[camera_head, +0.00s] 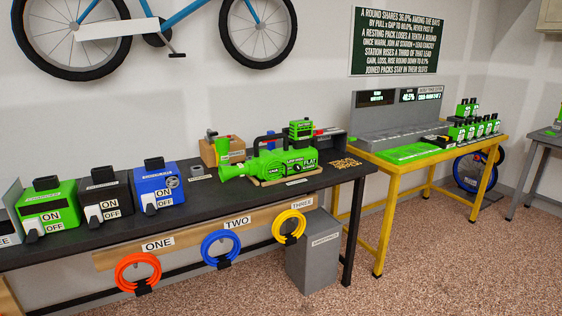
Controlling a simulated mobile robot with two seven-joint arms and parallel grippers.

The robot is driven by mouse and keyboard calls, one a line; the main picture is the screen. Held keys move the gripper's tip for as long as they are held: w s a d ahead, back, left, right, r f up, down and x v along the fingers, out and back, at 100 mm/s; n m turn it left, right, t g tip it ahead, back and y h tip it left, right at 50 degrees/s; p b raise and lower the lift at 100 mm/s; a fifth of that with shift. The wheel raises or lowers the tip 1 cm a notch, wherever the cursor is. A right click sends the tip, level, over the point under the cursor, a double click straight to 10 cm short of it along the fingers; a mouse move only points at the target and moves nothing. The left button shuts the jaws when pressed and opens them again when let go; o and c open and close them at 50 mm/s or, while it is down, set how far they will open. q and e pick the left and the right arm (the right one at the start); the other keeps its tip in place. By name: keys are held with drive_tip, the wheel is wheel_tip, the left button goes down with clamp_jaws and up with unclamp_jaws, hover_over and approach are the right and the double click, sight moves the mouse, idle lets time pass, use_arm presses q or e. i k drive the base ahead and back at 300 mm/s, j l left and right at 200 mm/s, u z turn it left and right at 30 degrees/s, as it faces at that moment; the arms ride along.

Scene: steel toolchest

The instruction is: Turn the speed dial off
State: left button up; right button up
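No dial can be read as the speed dial at this size. A green machine (282,161) with a nozzle to the left, a black handle and small white labels lies on a tan board on the black bench. Neither of my grippers is in view.
The black bench (215,197) runs along the wall. Orange (138,273), blue (221,249) and yellow (289,227) hose coils hang at its front, near a grey bin (314,257). A yellow-legged table (405,168) holds green packs. The speckled floor (440,260) in front is clear.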

sight(297, 167)
drive_tip(key=i+l+u, duration=0.1)
drive_tip(key=u, duration=0.35)
drive_tip(key=i+l+u, duration=0.15)
drive_tip(key=u, duration=0.3)
drive_tip(key=i+l+u, duration=0.15)
drive_tip(key=l+u, duration=0.15)
drive_tip(key=l, duration=0.25)
drive_tip(key=i+l+u, duration=0.1)
drive_tip(key=l, duration=0.2)
